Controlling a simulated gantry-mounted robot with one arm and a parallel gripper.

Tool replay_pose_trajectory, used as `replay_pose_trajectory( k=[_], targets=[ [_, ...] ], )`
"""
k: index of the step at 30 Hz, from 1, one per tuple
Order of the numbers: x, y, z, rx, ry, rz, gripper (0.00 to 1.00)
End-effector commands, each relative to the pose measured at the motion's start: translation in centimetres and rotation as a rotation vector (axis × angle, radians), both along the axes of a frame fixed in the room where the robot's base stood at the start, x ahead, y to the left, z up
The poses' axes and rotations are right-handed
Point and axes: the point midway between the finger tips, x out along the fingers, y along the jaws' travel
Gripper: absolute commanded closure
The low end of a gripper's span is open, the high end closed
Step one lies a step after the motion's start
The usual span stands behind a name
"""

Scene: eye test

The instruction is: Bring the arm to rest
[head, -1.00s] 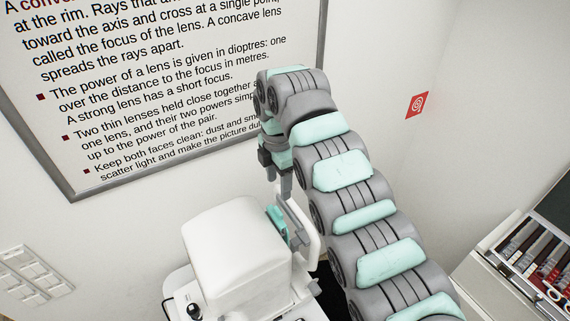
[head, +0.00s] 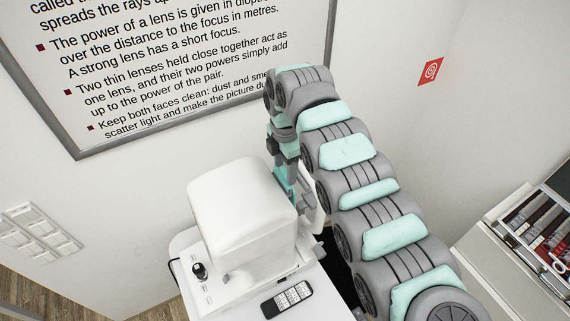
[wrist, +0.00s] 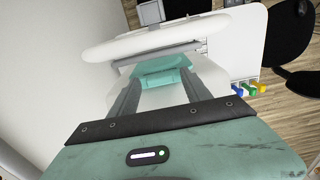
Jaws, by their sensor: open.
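My gripper (wrist: 160,78) is open in the wrist view, its two grey fingers pointing at a teal piece (wrist: 160,66) beside a white device. The teal piece shows between and beyond the fingertips; I cannot tell whether they touch it. In the head view my arm reaches up from the lower right and bends down at its far end. There my gripper (head: 288,172) hangs close behind the white device (head: 240,205), partly hidden by it and my arm.
The white device stands on a white table (head: 335,300) with a black remote (head: 287,299) in front. A framed lens poster (head: 180,60) hangs on the wall behind. A drawer unit (head: 510,260) stands at the right. A black chair (wrist: 288,45) shows in the wrist view.

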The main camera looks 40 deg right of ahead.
Motion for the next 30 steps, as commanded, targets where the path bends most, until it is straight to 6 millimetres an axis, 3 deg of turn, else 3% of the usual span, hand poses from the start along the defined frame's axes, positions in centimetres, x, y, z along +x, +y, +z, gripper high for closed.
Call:
replay_pose_trajectory(
  k=[7, 22, 30],
  targets=[
    [-0.01, 0.0, 0.0, 0.0, 0.0, 0.0, 0.45],
    [-0.02, 0.01, -0.01, 0.0, 0.001, 0.0, 0.86],
    [-0.02, 0.01, 0.01, 0.0, 0.001, 0.0, 0.86]
  ],
)
